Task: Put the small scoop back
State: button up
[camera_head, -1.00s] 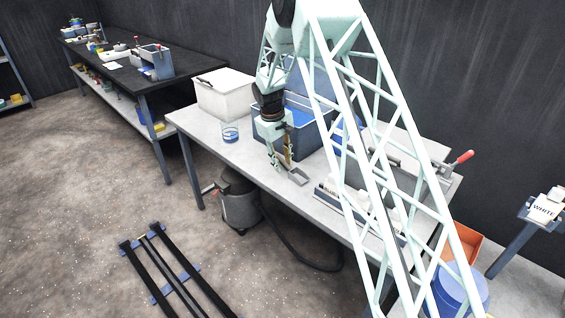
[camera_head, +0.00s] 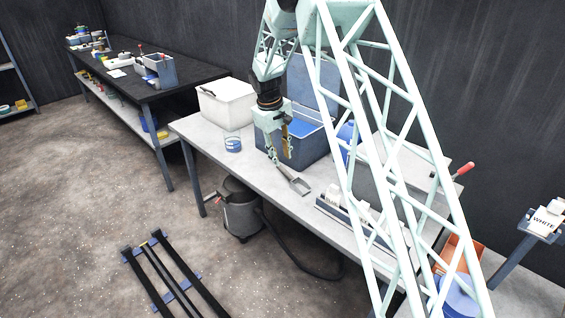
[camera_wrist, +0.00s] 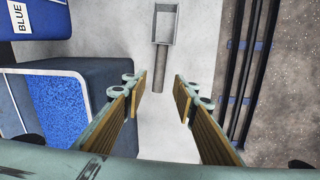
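The small scoop (camera_head: 299,186), grey with a square pan, lies on the light grey bench (camera_head: 212,133) in front of the blue bin. In the wrist view the scoop (camera_wrist: 163,27) lies ahead of my fingers, its handle pointing back towards the gap between them. My gripper (camera_head: 280,158) hangs over the bench just behind the handle end. In the wrist view my gripper (camera_wrist: 161,98) is open, with bare bench between its wood-coloured pads. Nothing is held. The exact height of the fingers above the bench is hard to tell.
The open blue bin (camera_head: 307,146) with blue contents stands close beside my gripper. A glass of blue material (camera_head: 233,145) and a white box (camera_head: 227,103) stand to the left. A rack with labelled blocks (camera_head: 335,206) is to the right. The bench's front edge is near.

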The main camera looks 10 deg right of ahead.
jog(key=shift+s+a+r, duration=0.1)
jog(key=shift+a+r, duration=0.1)
jog(key=shift+r, duration=0.85)
jog(key=shift+s+a+r, duration=0.1)
jog(key=shift+a+r, duration=0.05)
jog(key=shift+r, duration=0.85)
